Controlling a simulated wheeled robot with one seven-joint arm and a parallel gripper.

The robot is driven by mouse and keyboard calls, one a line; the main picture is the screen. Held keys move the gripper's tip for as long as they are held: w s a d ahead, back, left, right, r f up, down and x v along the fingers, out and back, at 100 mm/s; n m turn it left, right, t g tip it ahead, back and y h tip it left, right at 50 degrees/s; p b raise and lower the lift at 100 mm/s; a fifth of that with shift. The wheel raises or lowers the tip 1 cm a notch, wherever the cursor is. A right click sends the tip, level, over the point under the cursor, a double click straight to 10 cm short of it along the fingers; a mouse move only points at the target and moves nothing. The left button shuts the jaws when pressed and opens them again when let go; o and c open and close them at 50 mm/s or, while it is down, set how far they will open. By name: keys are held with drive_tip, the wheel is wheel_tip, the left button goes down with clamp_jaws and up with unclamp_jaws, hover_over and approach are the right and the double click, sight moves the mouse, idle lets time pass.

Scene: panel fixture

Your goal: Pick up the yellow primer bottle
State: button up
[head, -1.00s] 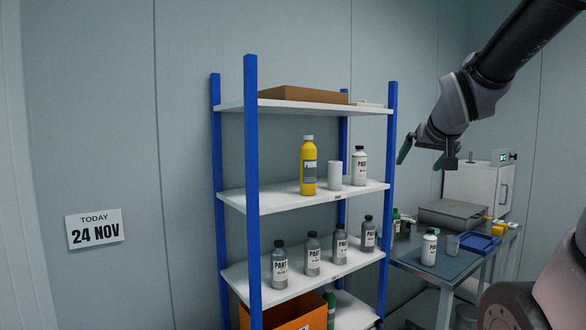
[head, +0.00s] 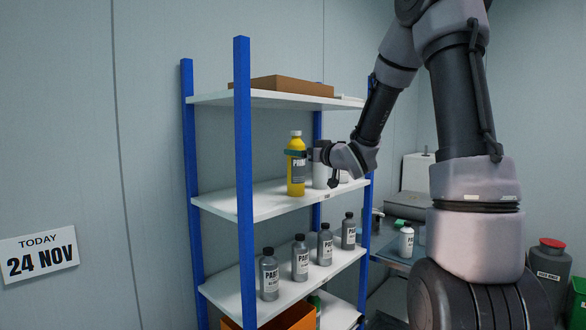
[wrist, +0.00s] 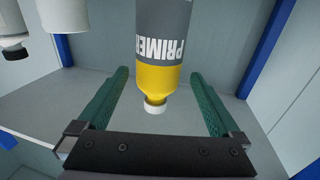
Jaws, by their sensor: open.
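The yellow primer bottle (head: 296,172) with a grey label and white cap stands upright on the middle shelf (head: 262,204). In the wrist view the bottle (wrist: 160,78) appears upside down, with "PRIMER" on its label. My gripper (head: 300,154) is at the bottle's upper part, reaching in from the right. In the wrist view its two green fingers (wrist: 158,100) are open, one on each side of the bottle, with a gap visible on both sides. A white cylinder (head: 321,176) stands just right of the bottle, partly hidden by my gripper.
A white bottle stands behind my wrist, mostly hidden; white containers (wrist: 65,14) show at the wrist view's upper left. Several grey bottles (head: 300,258) stand on the shelf below. A cardboard box (head: 280,88) lies on the top shelf. Blue posts (head: 244,190) frame the rack.

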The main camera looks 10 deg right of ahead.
drive_tip(key=x, duration=0.6)
drive_tip(key=shift+w, duration=0.3)
drive_tip(key=shift+c, duration=0.3)
clamp_jaws()
